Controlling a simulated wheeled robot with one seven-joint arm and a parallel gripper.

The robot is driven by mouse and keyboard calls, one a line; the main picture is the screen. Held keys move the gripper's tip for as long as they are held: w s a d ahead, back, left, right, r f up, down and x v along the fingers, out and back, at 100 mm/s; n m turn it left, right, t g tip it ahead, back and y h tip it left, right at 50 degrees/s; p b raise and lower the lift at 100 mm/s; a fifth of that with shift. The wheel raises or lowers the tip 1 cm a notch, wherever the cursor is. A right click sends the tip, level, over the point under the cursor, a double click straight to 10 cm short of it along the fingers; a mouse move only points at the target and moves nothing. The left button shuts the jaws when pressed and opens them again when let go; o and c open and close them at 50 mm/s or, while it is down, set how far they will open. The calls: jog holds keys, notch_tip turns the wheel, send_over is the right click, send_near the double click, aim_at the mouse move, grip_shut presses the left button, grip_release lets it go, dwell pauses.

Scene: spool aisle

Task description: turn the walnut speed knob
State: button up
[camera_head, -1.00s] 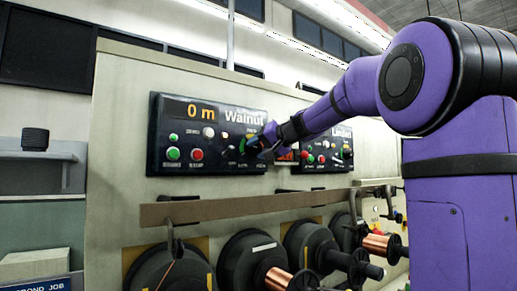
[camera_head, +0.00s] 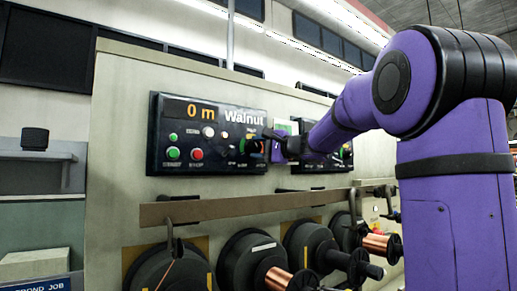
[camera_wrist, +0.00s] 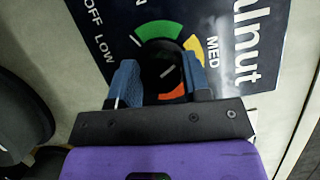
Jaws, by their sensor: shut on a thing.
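In the head view my gripper (camera_head: 269,148) is at the panel's right side and hides the knob. The Walnut display (camera_head: 191,111) reads 0 m.
A green button (camera_head: 173,153) and a red button (camera_head: 197,154) sit left on the same panel. A second panel (camera_head: 305,181) is partly behind my arm. A brown bar (camera_head: 230,208) runs below, above several spools (camera_head: 250,262).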

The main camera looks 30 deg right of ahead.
jog(key=m+t, duration=0.1)
jog(key=m, duration=0.1)
jog(key=m+t, duration=0.1)
jog(key=m, duration=0.2)
jog(key=shift+f, duration=0.1)
jog(key=shift+m, duration=0.5)
jog(key=o, duration=0.9)
jog(key=v, duration=1)
jog(key=shift+s+d+f, duration=0.1)
jog(key=shift+s+f, duration=0.1)
jog(key=shift+s, duration=0.2)
